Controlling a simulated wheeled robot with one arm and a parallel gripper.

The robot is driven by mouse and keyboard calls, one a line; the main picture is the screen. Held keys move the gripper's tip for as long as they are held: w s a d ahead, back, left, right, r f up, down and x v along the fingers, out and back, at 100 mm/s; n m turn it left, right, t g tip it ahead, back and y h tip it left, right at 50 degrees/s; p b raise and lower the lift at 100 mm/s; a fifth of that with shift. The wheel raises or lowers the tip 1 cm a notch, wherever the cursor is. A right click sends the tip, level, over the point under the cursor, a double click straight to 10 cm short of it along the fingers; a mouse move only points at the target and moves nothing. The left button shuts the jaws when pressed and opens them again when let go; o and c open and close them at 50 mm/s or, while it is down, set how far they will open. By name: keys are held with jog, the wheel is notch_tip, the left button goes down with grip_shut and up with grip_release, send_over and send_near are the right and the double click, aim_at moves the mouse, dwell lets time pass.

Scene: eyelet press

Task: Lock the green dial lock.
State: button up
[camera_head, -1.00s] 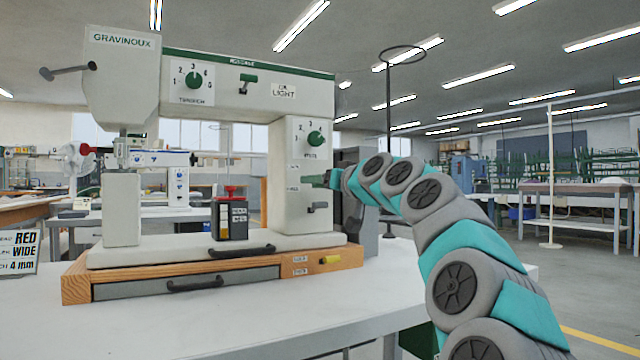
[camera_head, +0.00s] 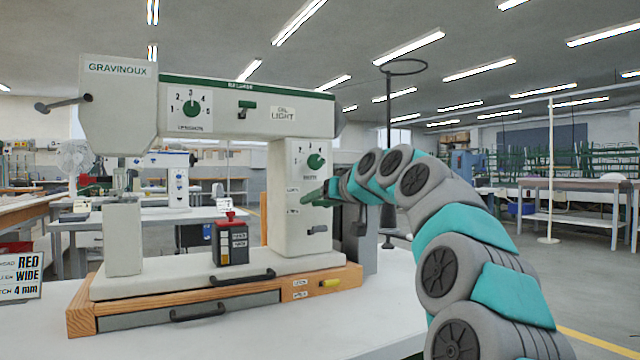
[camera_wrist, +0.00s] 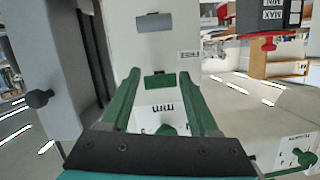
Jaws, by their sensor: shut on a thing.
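The green dial lock (camera_wrist: 158,81) is a small dark green block on the pale face of the press column (camera_head: 283,232). It lies between the green numbered dial (camera_head: 316,161) and a grey lever (camera_head: 317,230). In the wrist view the numbered dial (camera_wrist: 166,129) shows below the lock and the grey lever (camera_wrist: 154,22) above it. My gripper (camera_wrist: 159,78) has its green fingers on either side of the lock, shut on it. In the head view my gripper (camera_head: 314,196) reaches the column from the right and its fingers hide the lock.
The press stands on a wooden drawer base (camera_head: 212,294) on a white table (camera_head: 270,340). A red-topped black block (camera_head: 231,243) sits on its bed. A sign (camera_head: 20,276) stands left.

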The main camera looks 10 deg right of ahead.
jog(key=r+g+p, duration=0.1)
jog(key=p, duration=0.2)
jog(key=r+g+h+p, duration=0.1)
jog(key=p, duration=0.3)
jog(key=shift+w+r+g, duration=0.1)
jog(key=shift+w+g, duration=0.1)
jog(key=shift+g, duration=0.2)
jog(key=shift+a+g+p, duration=0.1)
jog(key=shift+g+p, duration=0.3)
jog(key=shift+p, duration=0.65)
jog(key=shift+h, duration=0.3)
jog(key=o, duration=1.3)
jog(key=shift+f, duration=0.2)
jog(key=shift+o, duration=0.2)
jog(key=v, duration=0.7)
jog(key=shift+s+r, duration=0.2)
jog(key=shift+r, duration=0.15)
